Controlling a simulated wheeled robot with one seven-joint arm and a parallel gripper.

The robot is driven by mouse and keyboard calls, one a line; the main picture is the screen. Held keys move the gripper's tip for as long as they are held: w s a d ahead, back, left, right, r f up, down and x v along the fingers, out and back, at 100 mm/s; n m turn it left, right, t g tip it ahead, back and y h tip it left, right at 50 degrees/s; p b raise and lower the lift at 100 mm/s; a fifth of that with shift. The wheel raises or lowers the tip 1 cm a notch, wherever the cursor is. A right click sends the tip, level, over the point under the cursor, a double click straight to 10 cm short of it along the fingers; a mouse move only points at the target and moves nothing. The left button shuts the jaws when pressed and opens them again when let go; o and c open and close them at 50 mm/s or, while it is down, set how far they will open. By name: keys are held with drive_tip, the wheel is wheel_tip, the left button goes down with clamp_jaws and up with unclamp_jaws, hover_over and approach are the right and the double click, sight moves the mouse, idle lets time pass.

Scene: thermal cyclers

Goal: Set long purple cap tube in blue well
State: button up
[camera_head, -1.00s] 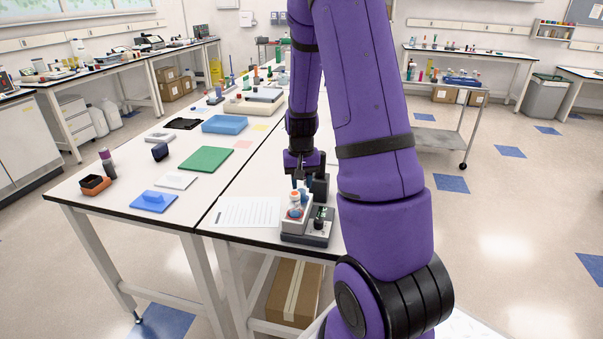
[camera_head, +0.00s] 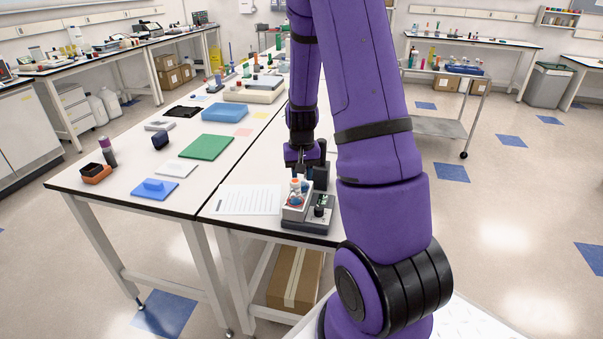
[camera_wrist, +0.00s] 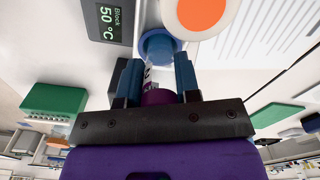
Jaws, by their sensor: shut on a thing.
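My gripper (camera_wrist: 157,85) is shut on the long purple cap tube, with its blue fingertips on either side of the purple cap (camera_wrist: 157,97). A short length of clear tube body shows beyond the cap, pointing at the blue well (camera_wrist: 158,45). The tube's end meets the blue ring in the wrist view; I cannot tell how deep it sits. The thermal cycler (camera_head: 318,226) is at the front edge of the bench, below my gripper (camera_head: 303,168) in the head view. Its display (camera_wrist: 108,20) reads Block 50 °C.
A tube with an orange cap (camera_wrist: 201,10) stands beside the blue well. A printed sheet (camera_head: 247,200) lies left of the cycler. A green mat (camera_head: 207,147) and a blue block (camera_head: 155,187) are on the left table. A dark upright part (camera_head: 321,165) rises behind the cycler.

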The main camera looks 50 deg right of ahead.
drive_tip(key=shift+f, duration=0.35)
drive_tip(key=o, duration=1)
drive_tip(key=shift+o, duration=0.2)
drive_tip(key=shift+r, duration=0.1)
wheel_tip(320, 180, up, 11)
drive_tip(key=shift+f, duration=0.2)
